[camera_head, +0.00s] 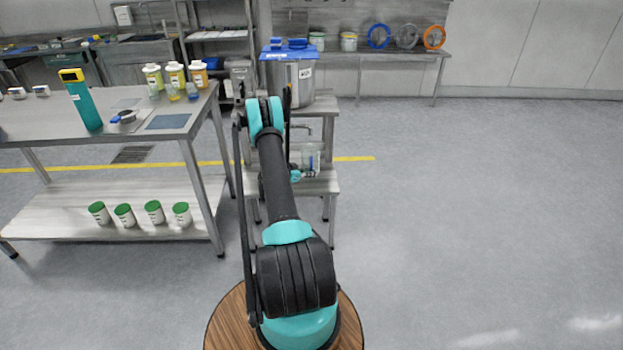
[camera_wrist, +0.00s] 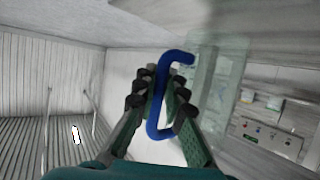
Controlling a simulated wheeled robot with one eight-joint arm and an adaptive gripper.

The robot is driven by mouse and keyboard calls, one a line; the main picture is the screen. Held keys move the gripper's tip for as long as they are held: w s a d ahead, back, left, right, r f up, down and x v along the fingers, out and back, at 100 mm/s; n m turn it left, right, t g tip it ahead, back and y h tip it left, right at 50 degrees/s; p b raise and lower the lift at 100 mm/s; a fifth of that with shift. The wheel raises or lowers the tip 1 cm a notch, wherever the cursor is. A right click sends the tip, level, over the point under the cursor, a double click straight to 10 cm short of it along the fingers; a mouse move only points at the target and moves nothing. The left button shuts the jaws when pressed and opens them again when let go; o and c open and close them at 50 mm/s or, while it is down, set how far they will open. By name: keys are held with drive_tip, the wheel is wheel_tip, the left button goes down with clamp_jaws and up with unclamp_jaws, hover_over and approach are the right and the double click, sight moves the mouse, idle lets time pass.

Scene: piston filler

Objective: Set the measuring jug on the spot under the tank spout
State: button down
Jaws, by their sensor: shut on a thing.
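The measuring jug (camera_head: 311,157) is clear, with a blue handle (camera_wrist: 158,100). My gripper (camera_wrist: 164,84) is shut on the handle, with one finger on each side of it. The jug's clear wall (camera_wrist: 232,72) lies beyond the fingers at the right in the wrist view. In the head view the jug is over the lower shelf (camera_head: 322,184) of the steel stand, below the tank spout (camera_head: 307,127). I cannot tell whether its base touches the shelf. The tank (camera_head: 300,86) stands above with a blue lid. The spot itself is not clearly visible.
A steel table (camera_head: 62,131) at the left holds a teal bottle (camera_head: 82,100) and several containers. White pots with green lids (camera_head: 154,211) stand on its lower shelf. A panel with buttons (camera_wrist: 270,138) shows in the wrist view. The floor at the right is clear.

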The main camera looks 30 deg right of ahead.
drive_tip(key=shift+f, duration=1.35)
drive_tip(key=c, duration=1.6)
unclamp_jaws()
drive_tip(key=shift+f, duration=0.1)
